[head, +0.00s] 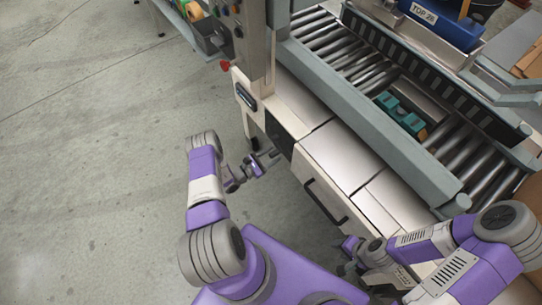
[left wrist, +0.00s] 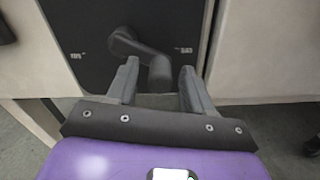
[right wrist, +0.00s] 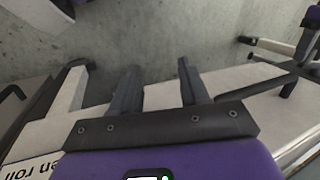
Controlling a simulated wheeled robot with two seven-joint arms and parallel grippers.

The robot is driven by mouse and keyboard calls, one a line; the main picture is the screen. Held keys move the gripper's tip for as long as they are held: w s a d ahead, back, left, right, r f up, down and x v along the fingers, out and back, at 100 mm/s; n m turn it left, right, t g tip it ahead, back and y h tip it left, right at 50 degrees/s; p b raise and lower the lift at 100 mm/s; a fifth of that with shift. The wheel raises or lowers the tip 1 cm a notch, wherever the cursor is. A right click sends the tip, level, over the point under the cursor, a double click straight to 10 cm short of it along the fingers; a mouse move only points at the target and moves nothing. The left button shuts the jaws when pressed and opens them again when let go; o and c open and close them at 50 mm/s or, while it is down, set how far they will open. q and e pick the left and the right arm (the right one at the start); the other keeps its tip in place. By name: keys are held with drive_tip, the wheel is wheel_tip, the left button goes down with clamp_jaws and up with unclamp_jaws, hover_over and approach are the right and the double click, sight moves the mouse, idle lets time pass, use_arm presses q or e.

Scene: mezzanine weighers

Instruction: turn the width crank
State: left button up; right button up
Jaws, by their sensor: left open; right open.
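The width crank (left wrist: 128,44) is a dark grey arm on a black panel (left wrist: 90,20) in the left wrist view. Its arm slopes down to the right to a rounded handle (left wrist: 160,73). My left gripper (left wrist: 159,66) is open, with one finger on each side of the handle in the picture; I cannot tell whether the fingers touch it. In the head view my left gripper (head: 266,160) is at the front of the white machine cabinet. My right gripper (right wrist: 160,84) is open and empty; in the head view it is low beside the cabinet, partly hidden by my arm.
A roller conveyor (head: 325,45) with a teal and black object (head: 400,112) runs above the cabinet. A black door handle (head: 325,203) juts from the cabinet front. A red knob (head: 225,66) sits on the post. Bare concrete floor (head: 90,130) lies open at left.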

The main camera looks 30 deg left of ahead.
use_arm(q)
clamp_jaws()
drive_tip(key=shift+s+r+n, duration=0.1)
drive_tip(key=shift+r+n, duration=0.1)
drive_tip(key=shift+n, duration=0.4)
drive_tip(key=shift+d+r+n, duration=0.2)
drive_tip(key=shift+r+n, duration=0.1)
drive_tip(key=shift+n, duration=0.4)
unclamp_jaws()
drive_tip(key=shift+s, duration=0.1)
